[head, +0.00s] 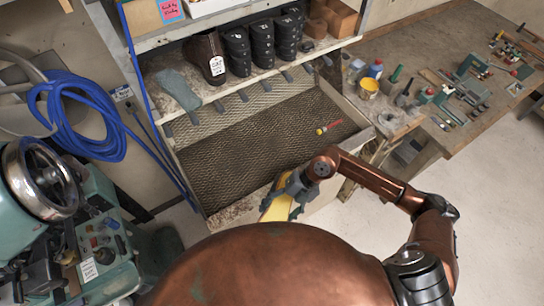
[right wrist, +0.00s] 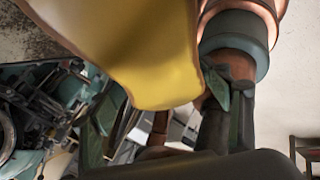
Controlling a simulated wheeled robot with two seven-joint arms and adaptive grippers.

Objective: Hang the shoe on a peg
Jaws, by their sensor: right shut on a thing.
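The shoe (head: 277,208) is yellow and shows only in part, partly hidden by my gripper and my body. My right gripper (head: 291,190) is shut on it in front of the bench's near edge. In the right wrist view the yellow shoe (right wrist: 165,75) fills the upper middle, close to the fingers (right wrist: 165,125). A row of dark pegs (head: 243,95) juts out along the shelf's front edge, beyond the gripper and apart from the shoe. No shoe is seen hanging on them. My left gripper is in neither view.
A dark mesh-lined bench top (head: 250,135) lies below the pegs, with a red-and-yellow screwdriver (head: 328,127) on it. A green machine (head: 95,250) stands left; a tool-covered workbench (head: 435,60) stands right.

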